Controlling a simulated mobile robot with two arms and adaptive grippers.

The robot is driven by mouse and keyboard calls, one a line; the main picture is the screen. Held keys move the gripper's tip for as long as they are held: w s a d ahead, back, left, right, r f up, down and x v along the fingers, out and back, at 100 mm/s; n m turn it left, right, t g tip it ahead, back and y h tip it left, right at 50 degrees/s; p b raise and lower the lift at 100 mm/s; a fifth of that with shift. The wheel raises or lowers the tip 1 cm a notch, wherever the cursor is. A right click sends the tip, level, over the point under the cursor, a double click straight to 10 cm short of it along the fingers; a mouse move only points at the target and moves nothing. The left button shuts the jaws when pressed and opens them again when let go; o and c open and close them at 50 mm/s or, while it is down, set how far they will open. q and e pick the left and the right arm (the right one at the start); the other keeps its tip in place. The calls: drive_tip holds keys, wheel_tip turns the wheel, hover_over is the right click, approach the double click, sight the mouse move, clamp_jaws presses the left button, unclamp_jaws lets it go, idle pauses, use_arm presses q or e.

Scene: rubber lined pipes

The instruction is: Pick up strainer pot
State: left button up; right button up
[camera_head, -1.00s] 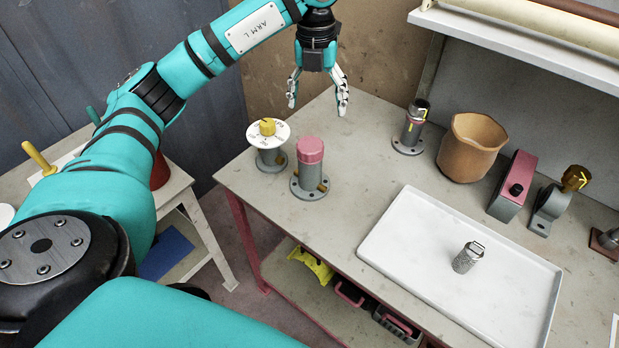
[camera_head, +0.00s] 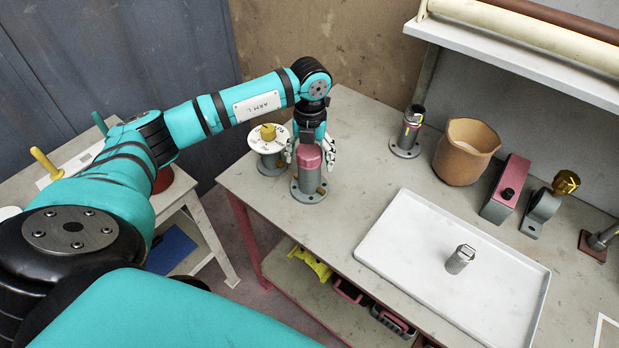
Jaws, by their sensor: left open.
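A grey pot with a pink cap (camera_head: 308,160) and a round flanged base stands upright at the table's left end; I take it to be the strainer pot. My left gripper (camera_head: 310,150) is open, pointing down behind and above this pot. One finger shows on each side of the pink cap. The cap hides part of the gripper, and I cannot tell whether the fingers touch the pot. My right gripper is not in view.
A white dial with a yellow knob (camera_head: 267,138) stands close left of the pot. A white tray (camera_head: 400,250) holds a small metal cylinder (camera_head: 460,259). A flanged grey fitting (camera_head: 408,135), a clay pot (camera_head: 465,152) and a pink block (camera_head: 508,188) stand along the back.

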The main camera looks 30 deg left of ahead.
use_arm(q)
drive_tip(key=shift+s+f, duration=0.1)
drive_tip(key=shift+f, duration=1.25)
drive_tip(key=shift+r, duration=0.1)
clamp_jaws()
